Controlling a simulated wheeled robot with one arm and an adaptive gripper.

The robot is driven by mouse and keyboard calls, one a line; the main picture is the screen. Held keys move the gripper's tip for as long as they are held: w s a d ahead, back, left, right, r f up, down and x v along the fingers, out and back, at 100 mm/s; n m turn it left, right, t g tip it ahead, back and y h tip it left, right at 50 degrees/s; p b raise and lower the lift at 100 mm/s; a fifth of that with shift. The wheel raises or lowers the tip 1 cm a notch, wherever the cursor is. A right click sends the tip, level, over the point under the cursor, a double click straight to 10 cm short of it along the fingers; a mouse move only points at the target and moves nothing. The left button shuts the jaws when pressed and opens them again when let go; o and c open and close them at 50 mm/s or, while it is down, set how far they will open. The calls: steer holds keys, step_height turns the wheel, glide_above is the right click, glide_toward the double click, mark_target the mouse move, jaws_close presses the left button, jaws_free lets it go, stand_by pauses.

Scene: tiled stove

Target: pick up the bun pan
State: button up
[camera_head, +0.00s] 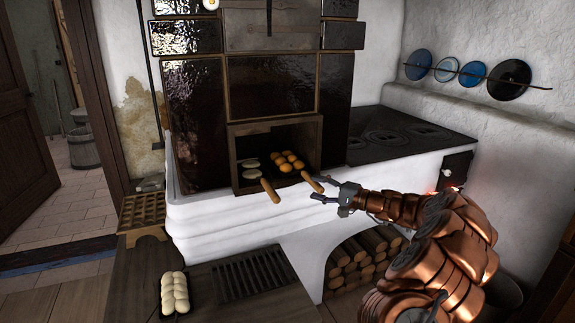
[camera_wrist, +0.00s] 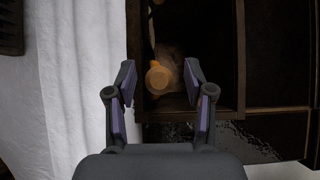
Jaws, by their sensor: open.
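The bun pan sits inside the open oven niche, with several golden buns (camera_head: 288,162) on it; the pan itself is dark and hard to make out. A wooden handle (camera_head: 312,182) sticks out of the niche's right front, apparently the bun pan's. A second wooden handle (camera_head: 270,190) sticks out to its left, near two pale pieces of dough (camera_head: 251,168). My gripper (camera_head: 323,190) is open just in front of the right handle. In the wrist view a handle's round end (camera_wrist: 158,77) shows between the open fingers (camera_wrist: 158,88), with no finger visibly touching it.
The niche's wooden frame (camera_head: 234,160) surrounds the pans closely. A white ledge (camera_head: 215,215) runs below it. A dark stove top (camera_head: 395,140) lies to the right. Firewood (camera_head: 350,262) is stacked below.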

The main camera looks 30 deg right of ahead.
jaws_close()
stand_by(0.3)
stand_by(0.3)
